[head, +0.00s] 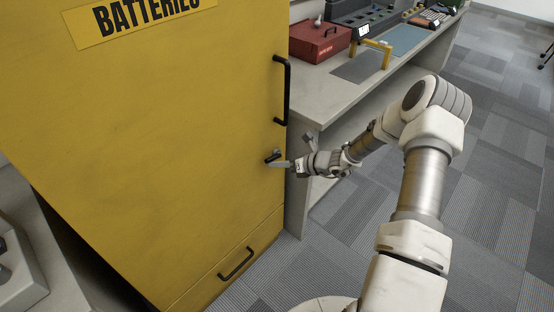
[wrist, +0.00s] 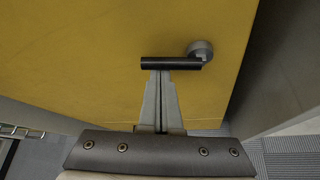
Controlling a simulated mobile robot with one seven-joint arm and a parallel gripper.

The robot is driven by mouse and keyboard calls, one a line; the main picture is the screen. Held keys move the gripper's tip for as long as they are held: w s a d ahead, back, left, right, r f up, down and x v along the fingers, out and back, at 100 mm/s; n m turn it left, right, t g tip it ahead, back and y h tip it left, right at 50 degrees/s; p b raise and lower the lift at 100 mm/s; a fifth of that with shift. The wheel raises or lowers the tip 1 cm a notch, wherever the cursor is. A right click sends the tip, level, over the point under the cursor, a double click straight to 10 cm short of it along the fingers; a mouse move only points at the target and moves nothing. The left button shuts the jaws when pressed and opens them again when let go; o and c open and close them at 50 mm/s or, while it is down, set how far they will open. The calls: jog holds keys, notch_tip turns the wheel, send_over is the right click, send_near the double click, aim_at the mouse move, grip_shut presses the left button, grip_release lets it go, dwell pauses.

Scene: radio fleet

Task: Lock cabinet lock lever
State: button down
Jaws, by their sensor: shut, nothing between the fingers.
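The yellow cabinet (head: 160,130) marked BATTERIES stands at the left of the head view, its door closed. The lock lever (head: 272,157) is small and dark, on a grey round boss near the door's right edge. In the wrist view the lever (wrist: 172,63) lies level, running left from its boss (wrist: 200,49). My gripper (head: 281,163) is at the lever in the head view. In the wrist view its fingers (wrist: 160,78) are together, with their tips just below the lever bar; I cannot tell whether they touch it. Nothing is between the fingers.
A black door handle (head: 283,90) is above the lever and a drawer handle (head: 237,263) is below. A grey bench (head: 400,75) with a red box (head: 319,41) stands right of the cabinet. Carpeted floor (head: 490,170) is clear at the right.

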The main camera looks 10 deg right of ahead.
jog(key=m+y, duration=0.1)
jog(key=r+m+y+p, duration=0.1)
jog(key=m+g+y, duration=0.1)
jog(key=shift+w+d+r+p, duration=0.3)
jog(key=shift+w+d+r, duration=0.05)
jog(key=shift+d+r, duration=0.05)
jog(key=m+y+b, duration=0.1)
jog(key=d+r+m+y+b, duration=0.1)
jog(key=m, duration=0.1)
jog(key=w+m+y+b, duration=0.1)
jog(key=m, duration=0.1)
jog(key=shift+w+d+r, duration=0.1)
jog(key=shift+d+r, duration=0.1)
jog(key=shift+d, duration=0.2)
jog(key=shift+w+d+r+y+b, duration=0.15)
jog(key=shift+y+b, duration=0.15)
jog(key=shift+b, duration=0.05)
jog(key=shift+d, duration=0.1)
jog(key=shift+r, duration=0.1)
jog(key=p, duration=0.2)
send_near(279, 157)
jog(key=s+r, duration=0.4)
jog(key=shift+s+a+f, duration=0.1)
jog(key=shift+a+f, duration=0.15)
jog(key=shift+a, duration=0.25)
